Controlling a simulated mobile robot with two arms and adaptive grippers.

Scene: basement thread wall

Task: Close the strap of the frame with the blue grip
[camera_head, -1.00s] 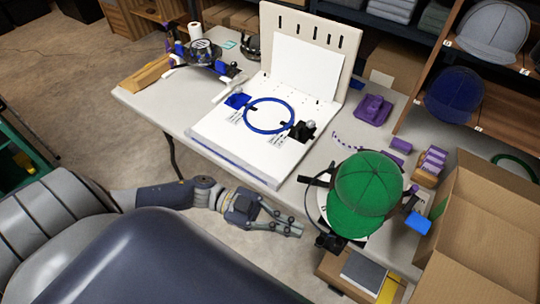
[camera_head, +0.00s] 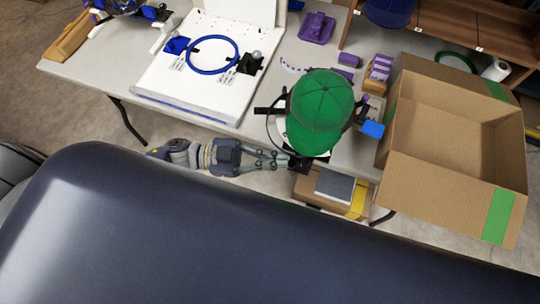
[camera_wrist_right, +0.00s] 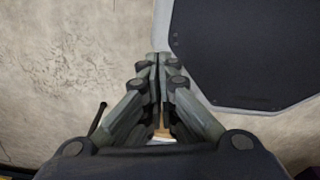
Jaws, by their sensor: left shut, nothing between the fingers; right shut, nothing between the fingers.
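A green cap (camera_head: 322,100) sits on a frame at the right part of the table. The frame's blue grip (camera_head: 373,129) sticks out to the right of the cap. A thin dark strap (camera_head: 269,128) curves out on the cap's left side; whether its end is fastened cannot be told. A black block (camera_head: 298,165) is at the frame's front, below the cap's brim. My left gripper (camera_head: 286,160) is shut and empty, with its fingertips close to this block; contact cannot be told. My right gripper (camera_wrist_right: 158,60) is shut and empty in the right wrist view, away from the frame.
A white board (camera_head: 195,92) with a blue ring (camera_head: 213,38) lies left of the cap. An open cardboard box (camera_head: 455,140) stands at the right. A smaller box (camera_head: 315,198) is below the table edge. A dark panel (camera_wrist_right: 250,50) lies near my right gripper.

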